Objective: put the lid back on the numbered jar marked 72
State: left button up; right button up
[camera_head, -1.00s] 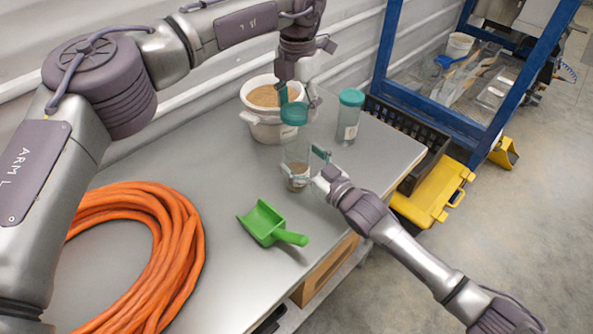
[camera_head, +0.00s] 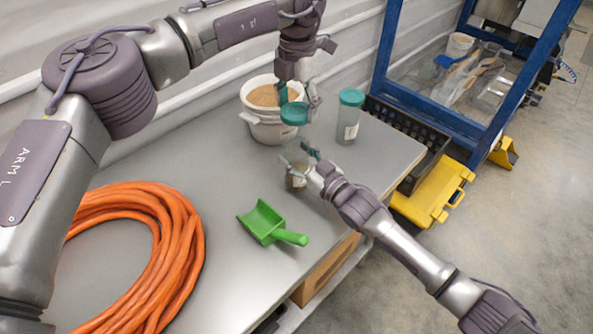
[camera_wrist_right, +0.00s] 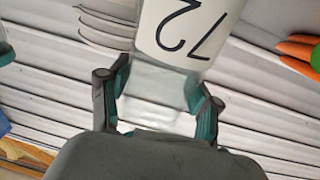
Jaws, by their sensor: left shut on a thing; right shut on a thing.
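A teal lid (camera_head: 294,114) is in my left gripper (camera_head: 294,101), which is shut on it above the table, near the white bucket. Only a small part of this jar shows in the head view; the fingers hide the rest. In the right wrist view the jar is between the fingers, and its white label (camera_wrist_right: 187,30) reads 72, inverted in the picture. The lid is apart from the jar, with a gap between them.
A second clear jar (camera_head: 348,132) with a teal lid stands behind to the right. A white bucket (camera_head: 266,127) of brown material stands at the back. A green scoop (camera_head: 264,222) and orange hose (camera_head: 185,240) lie on the table (camera_head: 235,285). A black crate (camera_head: 432,150) is at the right.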

aim_at(297, 165)
pick_arm(q)
jog(key=shift+f, duration=2.45)
jog(key=shift+f, duration=0.9)
jog(key=shift+f, duration=0.55)
